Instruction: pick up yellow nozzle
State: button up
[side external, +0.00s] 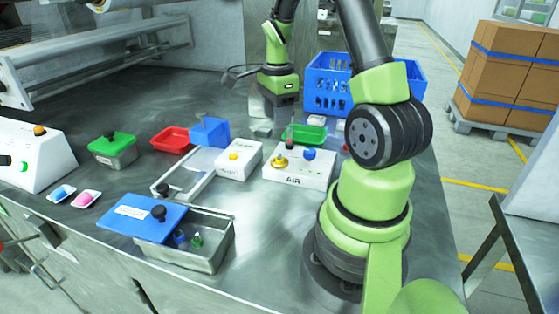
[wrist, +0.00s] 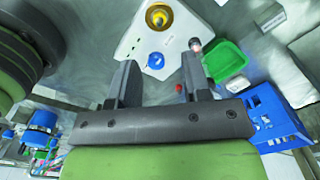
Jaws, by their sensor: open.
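The yellow nozzle (side external: 280,162) stands upright on the left part of the white box marked AIR (side external: 298,176). In the wrist view, the nozzle (wrist: 158,17) is at the top edge, seen from above as a yellow ring with a dark centre. A blue knob (side external: 309,154) is beside it on the same box, and shows in the wrist view (wrist: 155,60) between the nozzle and my fingers. My gripper (wrist: 157,75) is open and empty, with its two dark fingers apart from the nozzle. In the side view, my wrist is behind the AIR box; the fingertips are hard to make out.
A green tray (side external: 304,135) and a blue crate (side external: 329,84) stand behind the AIR box. A second white box (side external: 240,158) is left of it. A metal bin (side external: 205,245) with a blue lid (side external: 146,216) lies in front left. A red tray (side external: 172,140) is farther left.

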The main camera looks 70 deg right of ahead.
aim_at(279, 159)
jog(key=f, duration=1)
jog(key=shift+s+d+f, duration=0.2)
jog(key=shift+c, duration=0.2)
grip_shut()
jog(key=shift+r, duration=0.1)
